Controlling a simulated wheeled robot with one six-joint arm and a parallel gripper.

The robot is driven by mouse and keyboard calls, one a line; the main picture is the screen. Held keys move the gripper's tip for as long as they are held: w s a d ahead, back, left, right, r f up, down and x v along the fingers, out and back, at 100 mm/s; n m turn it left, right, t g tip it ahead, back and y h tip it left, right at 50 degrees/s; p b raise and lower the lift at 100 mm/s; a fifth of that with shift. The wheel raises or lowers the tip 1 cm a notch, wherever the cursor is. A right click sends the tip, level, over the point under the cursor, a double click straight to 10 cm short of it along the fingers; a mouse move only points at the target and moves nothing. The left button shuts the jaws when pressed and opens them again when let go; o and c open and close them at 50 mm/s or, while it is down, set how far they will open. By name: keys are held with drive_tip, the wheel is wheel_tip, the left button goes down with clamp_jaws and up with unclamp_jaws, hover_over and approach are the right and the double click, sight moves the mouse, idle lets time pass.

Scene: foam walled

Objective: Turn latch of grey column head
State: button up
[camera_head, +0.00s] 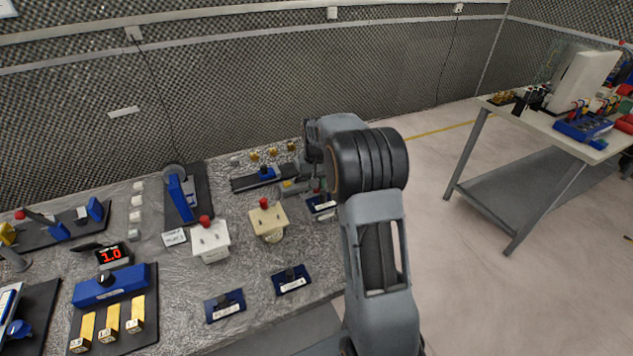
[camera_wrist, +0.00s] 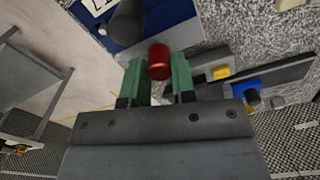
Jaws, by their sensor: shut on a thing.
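A red cylindrical knob (camera_wrist: 159,62) stands between the green fingertips of my gripper (camera_wrist: 159,78) in the wrist view. My gripper is shut on this red knob. A grey block (camera_wrist: 209,62), which looks like the grey column head, shows just right of the fingers; I cannot clearly see how the knob joins it. In the head view my arm hides most of this spot, at the right end of the bench. The latch's turned angle cannot be told.
A blue plate with a dark knob (camera_wrist: 127,22) lies close by the fingers. A white column head (camera_head: 210,241) and a cream one (camera_head: 267,222), each with a red knob, stand to the left. A dark rail with a blue slider (camera_head: 267,173) lies behind.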

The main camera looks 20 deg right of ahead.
drive_tip(key=shift+n, duration=0.3)
drive_tip(key=o, duration=0.6)
drive_tip(key=shift+o, duration=0.2)
wheel_tip(320, 180, up, 14)
idle(0.5)
idle(0.4)
drive_tip(key=s+a+f+n+t, duration=0.1)
drive_tip(key=s+a, duration=0.4)
drive_tip(key=s, duration=0.7)
drive_tip(key=s+a+f+n+t, duration=0.1)
drive_tip(key=s+a+f+t, duration=0.2)
drive_tip(key=s, duration=0.9)
drive_tip(key=shift+s+a+f+n, duration=0.3)
drive_tip(key=shift+a+f+n, duration=0.15)
drive_tip(key=shift+a, duration=1.15)
